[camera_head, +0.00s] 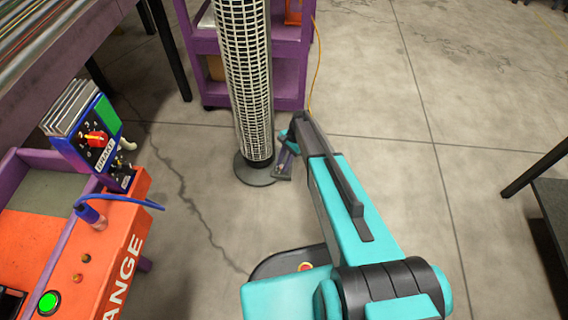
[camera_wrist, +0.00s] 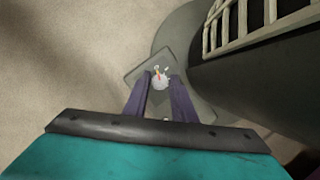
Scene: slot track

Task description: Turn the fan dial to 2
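The fan (camera_head: 250,85) is a tall tower with a pale grille on a round dark base (camera_head: 246,171). Its grille and dark body fill the upper right of the wrist view (camera_wrist: 265,20). A whitish round dial (camera_wrist: 160,79) with a small red-orange mark sits on a grey plate (camera_wrist: 137,66) beside the fan's base. The numbers around it are too small to read. My gripper (camera_wrist: 162,76) is open, its two purple fingers on either side of the dial's near part. I cannot tell whether they touch it. In the head view my gripper (camera_head: 287,150) reaches low beside the base.
A purple shelf cart (camera_head: 290,80) stands behind the fan, with a yellow cable beside it. An orange console (camera_head: 100,265) with a green button and a blue box (camera_head: 88,130) with a red knob are at left. A dark table (camera_head: 555,205) is at right. The floor between is clear.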

